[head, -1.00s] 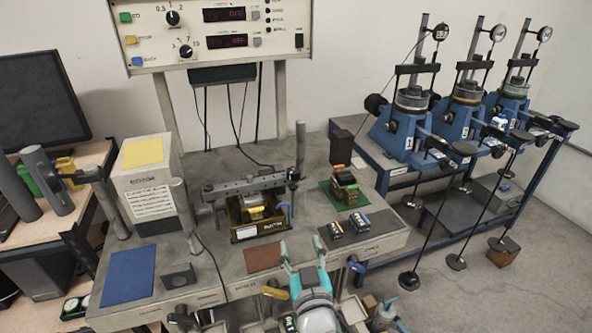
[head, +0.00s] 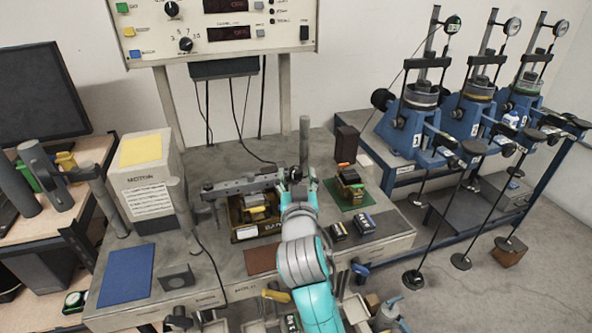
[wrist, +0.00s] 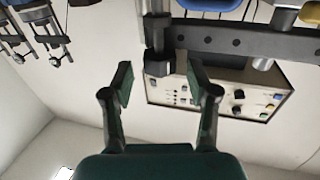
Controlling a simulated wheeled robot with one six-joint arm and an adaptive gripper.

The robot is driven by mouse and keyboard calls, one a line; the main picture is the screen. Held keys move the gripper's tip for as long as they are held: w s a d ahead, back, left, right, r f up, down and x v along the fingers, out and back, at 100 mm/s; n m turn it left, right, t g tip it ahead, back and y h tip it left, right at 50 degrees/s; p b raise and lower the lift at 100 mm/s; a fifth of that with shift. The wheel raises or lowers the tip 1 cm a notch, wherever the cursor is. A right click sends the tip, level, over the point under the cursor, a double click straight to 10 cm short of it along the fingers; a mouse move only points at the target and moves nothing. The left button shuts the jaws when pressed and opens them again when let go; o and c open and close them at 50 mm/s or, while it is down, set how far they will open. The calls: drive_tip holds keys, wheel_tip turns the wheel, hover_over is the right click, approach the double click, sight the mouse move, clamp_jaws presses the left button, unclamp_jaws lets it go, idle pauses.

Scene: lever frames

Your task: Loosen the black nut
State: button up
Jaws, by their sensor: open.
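The black nut (wrist: 158,64) sits on a dark upright post (wrist: 156,30) beside the end of the drilled metal bar (wrist: 240,40), in the wrist view, which looks upside down. In the head view the nut (head: 295,173) is small and partly hidden by my gripper (head: 298,182). My gripper, also in the wrist view (wrist: 159,78), is open. Its two fingers stand apart to either side of the nut in that picture. I cannot tell whether either pad touches it.
The bar (head: 240,185) runs over a yellow-brown box (head: 236,214) on the bench. A green mat (head: 357,197) with a small object lies to the right, near small black boxes (head: 362,224). The control panel (head: 222,35) stands behind. A blue mat (head: 126,274) lies front left.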

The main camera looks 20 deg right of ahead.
drive_tip(key=shift+x, duration=1.45)
clamp_jaws()
